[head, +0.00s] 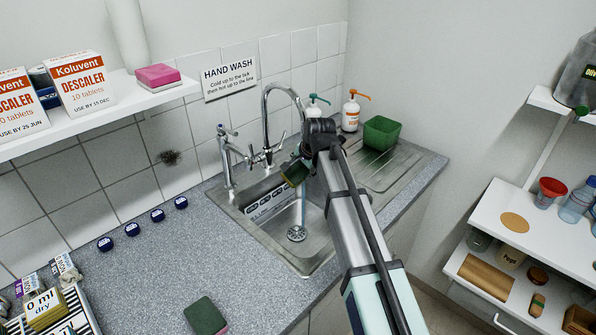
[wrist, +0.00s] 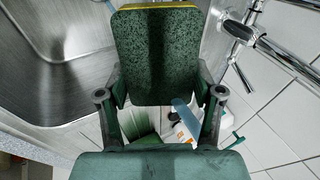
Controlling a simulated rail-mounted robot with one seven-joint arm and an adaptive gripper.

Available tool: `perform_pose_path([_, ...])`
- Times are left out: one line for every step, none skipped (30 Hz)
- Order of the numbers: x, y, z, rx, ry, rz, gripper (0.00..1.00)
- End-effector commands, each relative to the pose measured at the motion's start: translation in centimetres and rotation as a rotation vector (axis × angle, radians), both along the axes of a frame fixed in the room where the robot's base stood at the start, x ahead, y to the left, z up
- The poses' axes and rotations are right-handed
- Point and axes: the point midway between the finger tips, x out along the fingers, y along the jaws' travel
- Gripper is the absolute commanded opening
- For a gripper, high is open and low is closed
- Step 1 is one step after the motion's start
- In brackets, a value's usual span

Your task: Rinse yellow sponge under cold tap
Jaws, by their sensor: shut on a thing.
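My gripper (head: 309,158) is shut on the yellow sponge (head: 294,173), above the sink basin (head: 262,222). In the wrist view the sponge (wrist: 155,55) shows a dark green scouring face and a thin yellow edge, between the two fingers. The tall curved tap (head: 266,105) stands behind the sink, its spout end partly hidden by my gripper. A pale blue water stream (head: 303,208) falls to the drain (head: 297,233), just right of the sponge. I cannot tell whether it touches the sponge. A second tap (head: 226,160) stands to the left.
A green-topped sponge with a pink edge (head: 205,316) lies on the front counter. A pink sponge (head: 157,76) is on the wall shelf. A green tub (head: 381,132) and pump bottles (head: 351,112) stand behind the drainboard (head: 400,168). Blue caps (head: 157,215) line the counter.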

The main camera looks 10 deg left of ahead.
Motion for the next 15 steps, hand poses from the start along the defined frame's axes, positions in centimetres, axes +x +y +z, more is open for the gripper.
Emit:
perform_pose_path([-0.4,-0.2,0.0,0.0,0.0,0.0,0.38])
perform_pose_path([-0.6,-0.3,0.0,0.0,0.0,0.0,0.38])
perform_pose_path([-0.8,-0.5,0.0,0.0,0.0,0.0,0.38])
perform_pose_path([-1.0,-0.6,0.0,0.0,0.0,0.0,0.38])
perform_pose_path([-1.2,-0.7,0.0,0.0,0.0,0.0,0.38])
perform_pose_path([-1.5,-0.9,0.0,0.0,0.0,0.0,0.38])
perform_pose_path([-1.6,-1.0,0.0,0.0,0.0,0.0,0.38])
perform_pose_path([-1.8,-1.1,0.0,0.0,0.0,0.0,0.38])
perform_pose_path([-2.1,-1.3,0.0,0.0,0.0,0.0,0.38])
perform_pose_path([-2.3,-1.4,0.0,0.0,0.0,0.0,0.38])
perform_pose_path([-2.4,-1.5,0.0,0.0,0.0,0.0,0.38])
perform_pose_path([-2.7,-1.6,0.0,0.0,0.0,0.0,0.38])
perform_pose_path([-2.9,-1.8,0.0,0.001,0.001,0.0,0.38])
perform_pose_path([-3.0,-1.9,0.0,0.001,0.001,0.0,0.38])
perform_pose_path([-3.3,-2.0,0.0,0.001,0.001,0.0,0.38])
